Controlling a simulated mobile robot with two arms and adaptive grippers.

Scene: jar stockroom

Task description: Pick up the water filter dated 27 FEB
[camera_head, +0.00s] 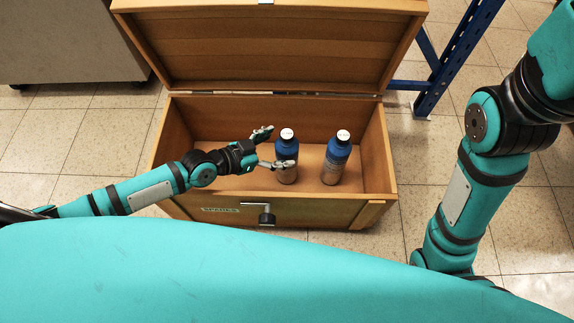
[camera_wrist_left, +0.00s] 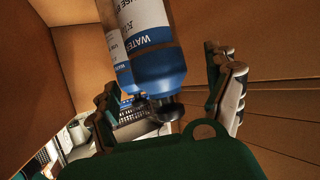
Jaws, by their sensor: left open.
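Two water filters, bottle-shaped with blue tops and white round caps, stand upright in the open wooden chest (camera_head: 225,119). The left filter (camera_head: 286,147) is beside my open left gripper (camera_head: 275,148), whose one finger overlaps its front in the head view. The right filter (camera_head: 336,157) stands apart to its right. In the left wrist view, the near filter (camera_wrist_left: 158,70) appears upside down between the open fingers (camera_wrist_left: 168,80), with part of "WATER" readable. The other filter (camera_wrist_left: 122,70) is partly hidden behind it. No date is legible on either. My right gripper is out of view.
The chest's raised lid (camera_head: 270,50) stands behind, and its front wall, with a latch (camera_head: 266,214) and a "SPARES" label (camera_head: 220,209), is under my left forearm. A blue rack post (camera_head: 455,60) stands behind right. The chest floor right of the filters is clear.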

